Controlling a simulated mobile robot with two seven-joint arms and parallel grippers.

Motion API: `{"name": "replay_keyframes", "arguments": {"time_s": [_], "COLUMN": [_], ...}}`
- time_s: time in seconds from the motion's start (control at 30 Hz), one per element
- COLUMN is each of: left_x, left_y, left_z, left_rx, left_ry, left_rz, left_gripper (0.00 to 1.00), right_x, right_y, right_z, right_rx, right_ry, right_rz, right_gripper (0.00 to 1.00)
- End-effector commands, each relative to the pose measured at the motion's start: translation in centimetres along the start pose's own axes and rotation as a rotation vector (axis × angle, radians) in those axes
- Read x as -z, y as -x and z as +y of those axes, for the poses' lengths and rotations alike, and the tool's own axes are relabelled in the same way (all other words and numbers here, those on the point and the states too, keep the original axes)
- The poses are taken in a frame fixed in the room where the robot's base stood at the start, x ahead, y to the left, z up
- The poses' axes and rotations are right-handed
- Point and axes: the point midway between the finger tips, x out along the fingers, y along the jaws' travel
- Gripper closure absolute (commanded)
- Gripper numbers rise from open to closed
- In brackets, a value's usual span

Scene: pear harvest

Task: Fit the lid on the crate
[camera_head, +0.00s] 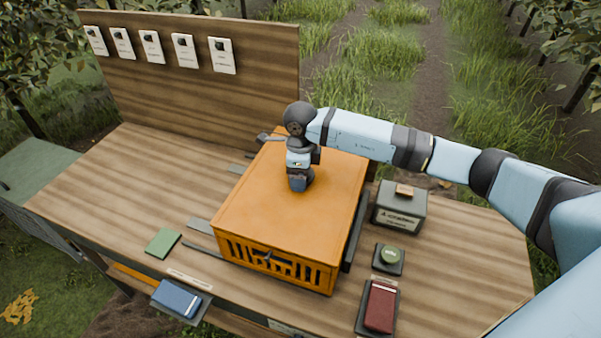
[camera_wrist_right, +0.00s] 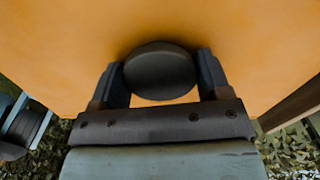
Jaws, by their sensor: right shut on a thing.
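The orange crate (camera_head: 270,261) stands on the wooden bench with slotted sides. Its flat orange lid (camera_head: 255,205) lies over the top, and its edges look about level with the crate walls; whether it is fully seated I cannot tell. My right gripper (camera_head: 300,184) is above the middle of the lid, pointing down. In the right wrist view my right gripper (camera_wrist_right: 160,75) has its two fingers on either side of a dark round knob (camera_wrist_right: 160,70) on the orange lid (camera_wrist_right: 60,50). My left gripper is not in view.
A dark grey box (camera_head: 399,217) with a label, a round green item (camera_head: 390,255) and a red book (camera_head: 380,306) are right of the crate. A green pad (camera_head: 163,243) and blue book (camera_head: 176,299) are at left. Cards hang on the backboard (camera_head: 190,75). The bench's left is clear.

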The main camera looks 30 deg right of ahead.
Motion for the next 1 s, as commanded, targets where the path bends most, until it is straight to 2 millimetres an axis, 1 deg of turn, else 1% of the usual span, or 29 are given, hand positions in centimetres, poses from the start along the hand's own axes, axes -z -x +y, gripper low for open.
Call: {"name": "replay_keyframes", "arguments": {"time_s": [0.7,0.73,0.77,1.0], "left_x": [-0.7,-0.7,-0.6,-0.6], "left_y": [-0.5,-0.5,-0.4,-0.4], "left_z": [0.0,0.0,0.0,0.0], "left_rx": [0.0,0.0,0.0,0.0], "left_ry": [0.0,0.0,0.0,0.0], "left_rz": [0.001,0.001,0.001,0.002], "left_gripper": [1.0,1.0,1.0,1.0], "right_x": [0.0,0.0,0.0,0.0], "right_y": [-1.1,-1.0,-1.0,-1.1], "right_z": [0.0,0.0,0.0,0.0], "right_rx": [0.001,0.001,0.001,0.0], "right_ry": [0.0,0.0,0.0,0.0], "right_rz": [-0.001,-0.001,-0.001,0.0], "right_gripper": [0.62,0.22,0.19,0.19]}}
